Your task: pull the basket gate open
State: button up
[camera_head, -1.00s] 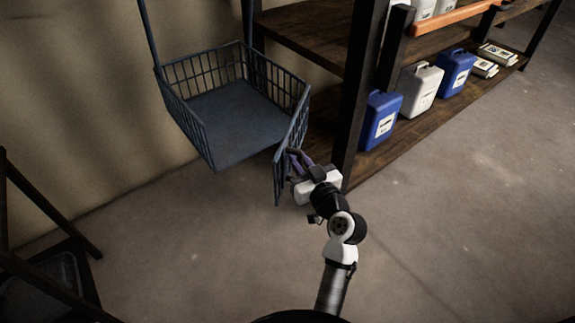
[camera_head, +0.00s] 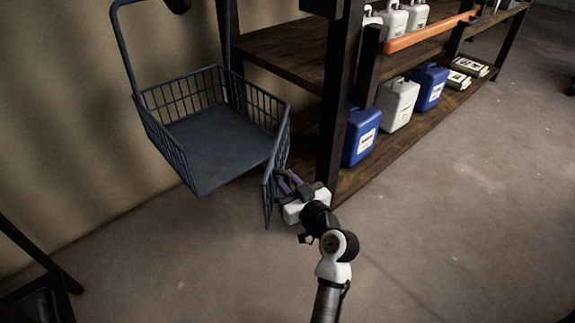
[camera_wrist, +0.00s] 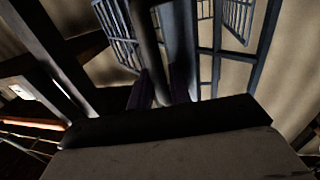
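The blue-grey wire basket (camera_head: 215,150) hangs by its frame at the left of the shelf in the head view. Its gate (camera_head: 269,195) is swung outward from the front, seen nearly edge-on at the right corner, and the basket's front is open. My gripper (camera_head: 285,182) is at the gate's right side. In the wrist view the purple fingers of my gripper (camera_wrist: 160,92) stand on either side of a dark upright bar (camera_wrist: 148,45) and look closed on it. The bar appears to be the gate's handle; its contact with the fingertips is in shadow.
A wooden shelf rack (camera_head: 400,145) with a dark post (camera_head: 335,100) stands close to the right of my gripper. It holds blue and white canisters (camera_head: 362,135). A dark frame (camera_head: 40,260) is at the lower left. The floor in front of the basket is clear.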

notch_tip(320, 180, up, 20)
jog(key=p, duration=0.2)
jog(key=shift+f, duration=0.1)
